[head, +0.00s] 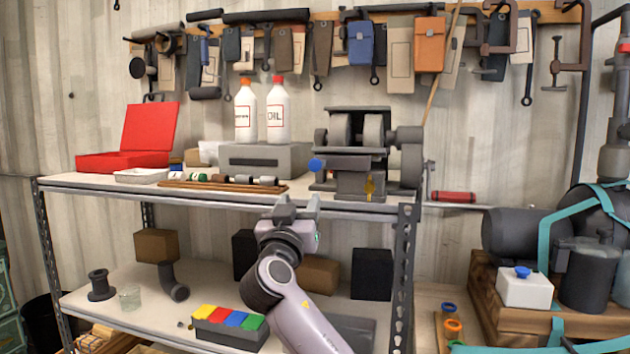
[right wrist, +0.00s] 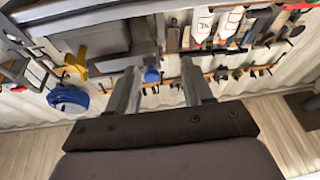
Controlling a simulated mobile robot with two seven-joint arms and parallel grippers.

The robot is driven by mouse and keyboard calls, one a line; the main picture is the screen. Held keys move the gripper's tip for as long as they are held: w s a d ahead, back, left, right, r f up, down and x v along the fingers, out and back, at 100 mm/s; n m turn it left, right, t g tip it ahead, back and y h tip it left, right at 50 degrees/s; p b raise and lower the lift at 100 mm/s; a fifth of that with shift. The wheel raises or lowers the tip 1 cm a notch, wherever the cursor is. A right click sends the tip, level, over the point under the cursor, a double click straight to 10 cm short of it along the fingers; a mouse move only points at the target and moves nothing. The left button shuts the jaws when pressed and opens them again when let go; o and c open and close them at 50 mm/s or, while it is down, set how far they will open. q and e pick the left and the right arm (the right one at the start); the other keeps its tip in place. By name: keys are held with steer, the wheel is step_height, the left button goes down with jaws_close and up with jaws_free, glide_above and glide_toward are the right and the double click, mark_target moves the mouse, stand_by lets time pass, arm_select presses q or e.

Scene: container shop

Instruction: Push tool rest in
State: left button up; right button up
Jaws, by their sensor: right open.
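A grey bench grinder (head: 372,133) with two wheels stands at the right end of the upper shelf. A grey block at its front (head: 354,186), which may be the tool rest, has a blue knob (head: 316,165) to its upper left and a yellow piece (head: 370,187) at its right. My right gripper (head: 299,204) points up at the shelf's front edge, below and left of the knob. It is open and empty. In the right wrist view the blue knob (right wrist: 152,75) shows between the fingers, apparently beyond them. I cannot tell how far the rest sticks out. My left gripper is out of view.
On the upper shelf (head: 225,197) stand a wooden strip of small parts (head: 220,186), a grey box (head: 262,160), two bottles (head: 277,110) and an open red case (head: 130,140). Tools hang on the wall behind. The lower shelf holds a bin with coloured tops (head: 228,328).

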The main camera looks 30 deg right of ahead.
mark_target(314, 168)
steer(key=r, duration=0.1)
steer(key=r+m+h, duration=0.1)
steer(key=r, duration=0.1)
steer(key=d+r+m+g+h, duration=0.1)
steer(key=shift+s+r, duration=0.2)
steer(key=shift+s, duration=0.2)
steer(key=p+x, duration=0.1)
steer(key=x, duration=0.3)
steer(key=shift+w+d+r+p, duration=0.1)
steer(key=shift+w+d+p, duration=0.05)
steer(key=shift+d+p, duration=0.2)
steer(key=shift+x, duration=0.85)
steer(key=shift+w, duration=0.1)
